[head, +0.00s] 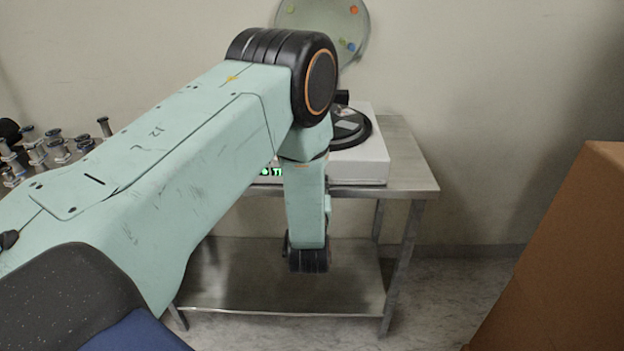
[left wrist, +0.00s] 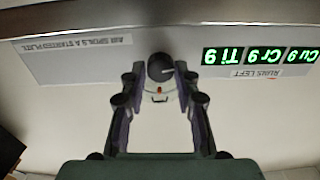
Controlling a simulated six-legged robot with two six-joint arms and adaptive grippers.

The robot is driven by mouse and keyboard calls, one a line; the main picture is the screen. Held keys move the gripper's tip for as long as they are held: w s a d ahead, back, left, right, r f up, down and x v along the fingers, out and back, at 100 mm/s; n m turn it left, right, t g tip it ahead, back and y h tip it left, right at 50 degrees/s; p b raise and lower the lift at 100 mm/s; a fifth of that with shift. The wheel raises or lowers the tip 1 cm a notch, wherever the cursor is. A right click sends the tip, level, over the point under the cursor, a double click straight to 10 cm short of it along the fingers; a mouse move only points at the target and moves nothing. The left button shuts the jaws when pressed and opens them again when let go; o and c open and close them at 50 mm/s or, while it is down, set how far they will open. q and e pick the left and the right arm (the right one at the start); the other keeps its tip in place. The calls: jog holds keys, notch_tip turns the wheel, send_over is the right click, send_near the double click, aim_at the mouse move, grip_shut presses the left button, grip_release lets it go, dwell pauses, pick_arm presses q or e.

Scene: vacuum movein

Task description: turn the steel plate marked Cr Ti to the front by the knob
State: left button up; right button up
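The white machine (head: 362,166) stands on a steel table; its front panel (left wrist: 75,62) shows upside down in the left wrist view. A round black knob (left wrist: 160,67) with a pale pointer line is on the panel. My left gripper (left wrist: 160,76) is open, its fingertips on either side of the knob, with small gaps visible. In the head view my left arm hides the knob and the gripper. A green display (left wrist: 261,56) reads Cu 9, Cr 9, Ti 9. No plate marking Cr Ti is legible. My right gripper is not in view.
The steel table (head: 412,182) has a lower shelf (head: 250,290). A black round part (head: 351,130) sits on the machine. Several metal spools (head: 60,150) stand at the left. A brown box (head: 570,250) is at the right. A round board (head: 330,20) hangs behind.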

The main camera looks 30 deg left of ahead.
pick_arm(q)
jog(key=shift+d, duration=0.1)
jog(key=shift+c, duration=0.8)
jog(key=shift+a, duration=0.2)
grip_shut()
jog(key=shift+d, duration=0.15)
jog(key=m+p, duration=0.3)
jog(key=m, duration=0.8)
jog(key=m+p, duration=0.3)
jog(key=m, duration=0.9)
jog(key=shift+f+m+p, duration=0.2)
jog(key=shift+m+p, duration=0.1)
jog(key=shift+p, duration=0.05)
